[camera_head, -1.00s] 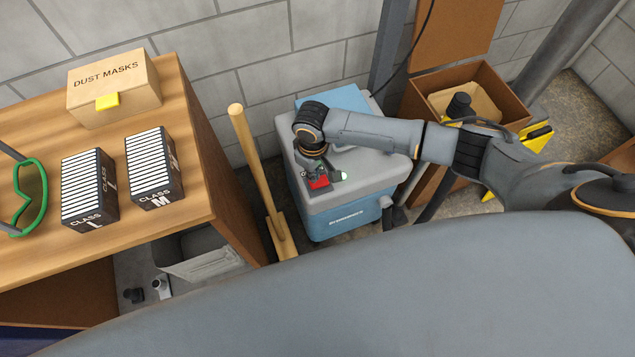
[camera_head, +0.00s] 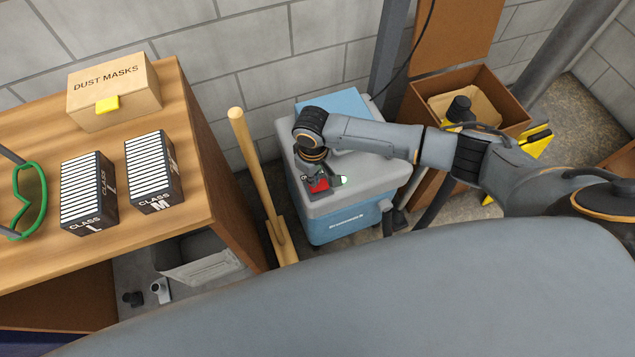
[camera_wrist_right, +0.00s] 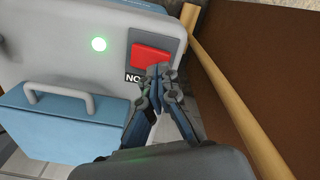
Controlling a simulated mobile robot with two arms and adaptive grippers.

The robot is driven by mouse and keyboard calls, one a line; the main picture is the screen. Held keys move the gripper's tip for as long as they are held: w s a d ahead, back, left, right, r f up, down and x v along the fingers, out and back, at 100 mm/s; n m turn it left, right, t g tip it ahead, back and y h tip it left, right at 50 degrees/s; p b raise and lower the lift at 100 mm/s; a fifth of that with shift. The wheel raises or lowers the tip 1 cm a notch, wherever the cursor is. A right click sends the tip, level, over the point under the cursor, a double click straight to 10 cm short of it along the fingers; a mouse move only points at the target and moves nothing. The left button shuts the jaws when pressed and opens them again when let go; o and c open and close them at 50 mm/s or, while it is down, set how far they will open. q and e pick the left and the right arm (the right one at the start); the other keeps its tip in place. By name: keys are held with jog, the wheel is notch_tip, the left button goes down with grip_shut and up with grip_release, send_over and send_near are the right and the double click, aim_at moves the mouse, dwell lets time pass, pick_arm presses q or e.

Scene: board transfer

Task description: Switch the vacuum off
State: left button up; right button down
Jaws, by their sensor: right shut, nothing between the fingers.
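The vacuum (camera_head: 345,222) is a grey-topped blue box on the floor beside the workbench. Its red switch (camera_head: 319,185) sits on the grey top, and a lit green lamp (camera_head: 344,181) is beside it. In the wrist view the red switch (camera_wrist_right: 152,58) lies on a dark plate with a partly covered label, near the glowing green lamp (camera_wrist_right: 99,44). My right gripper (camera_wrist_right: 157,72) is shut and empty, its fingertips at the switch's near edge. I cannot tell whether they touch it. In the head view my wrist hides part of the vacuum's top. My left gripper is not in view.
The wooden workbench (camera_head: 60,246) at left holds a dust masks box (camera_head: 120,95), two filter packs and green goggles (camera_head: 29,205). A wooden pole (camera_head: 252,165) leans between bench and vacuum. An open cardboard box (camera_head: 500,95) stands right of the vacuum.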

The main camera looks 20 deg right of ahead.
jog(key=shift+f+b, duration=0.5)
jog(key=shift+f, duration=0.6)
dwell(0.8)
jog(key=shift+r, duration=0.1)
notch_tip(320, 180, up, 7)
jog(key=p, duration=0.8)
dwell(0.5)
